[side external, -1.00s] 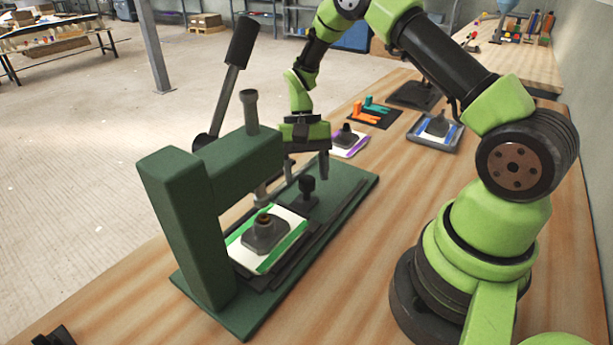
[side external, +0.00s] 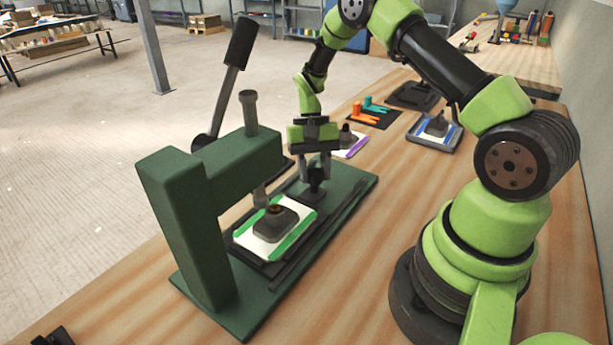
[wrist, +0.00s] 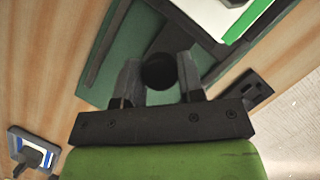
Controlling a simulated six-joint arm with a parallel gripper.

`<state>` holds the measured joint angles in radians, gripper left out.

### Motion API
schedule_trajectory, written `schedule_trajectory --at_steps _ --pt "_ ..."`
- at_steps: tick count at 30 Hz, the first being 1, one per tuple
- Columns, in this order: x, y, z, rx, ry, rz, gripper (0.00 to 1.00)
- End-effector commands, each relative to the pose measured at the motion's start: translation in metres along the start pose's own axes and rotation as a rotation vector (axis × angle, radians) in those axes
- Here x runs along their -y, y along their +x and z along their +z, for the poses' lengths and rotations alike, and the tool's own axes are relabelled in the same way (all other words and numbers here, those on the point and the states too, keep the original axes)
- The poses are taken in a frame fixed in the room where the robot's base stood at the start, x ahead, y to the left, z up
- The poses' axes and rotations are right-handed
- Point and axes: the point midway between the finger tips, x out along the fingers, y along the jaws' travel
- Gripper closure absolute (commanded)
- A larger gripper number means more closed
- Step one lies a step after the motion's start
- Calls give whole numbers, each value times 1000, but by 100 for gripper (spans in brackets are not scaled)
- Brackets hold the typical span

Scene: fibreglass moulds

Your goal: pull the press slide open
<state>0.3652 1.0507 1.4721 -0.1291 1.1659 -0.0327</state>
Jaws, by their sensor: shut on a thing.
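The green press (side external: 185,225) stands on the table with its lever (side external: 228,85) raised. Its dark slide (side external: 245,258) sits on the base and carries a white mould plate (side external: 262,248) with green edges and a grey block (side external: 276,222). The plate is partly under the press head and ram. My gripper (side external: 315,172) is shut on the black knob handle (side external: 316,188) at the slide's far end. In the wrist view, the round knob (wrist: 159,71) sits between the two fingers. The fingers hide part of the handle.
Beyond the press lie a purple-edged mould plate (side external: 352,150), a dark mat with orange and teal pieces (side external: 370,115), and a tray with a blue-edged mould (side external: 433,130). The base's far end (side external: 355,180) is clear.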

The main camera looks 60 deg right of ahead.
Motion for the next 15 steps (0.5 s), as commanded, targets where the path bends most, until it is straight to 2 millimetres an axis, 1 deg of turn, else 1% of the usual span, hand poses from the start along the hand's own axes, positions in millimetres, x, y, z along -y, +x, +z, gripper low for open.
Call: schedule_trajectory --at_steps 1,6,10,15 --pt "-11 -5 -12 -10 7 -6 100" --pt "-46 -18 -44 -10 5 -4 100" --pt "-64 -25 -61 -10 0 -2 100" --pt "-77 -30 -72 -9 -1 -1 100"
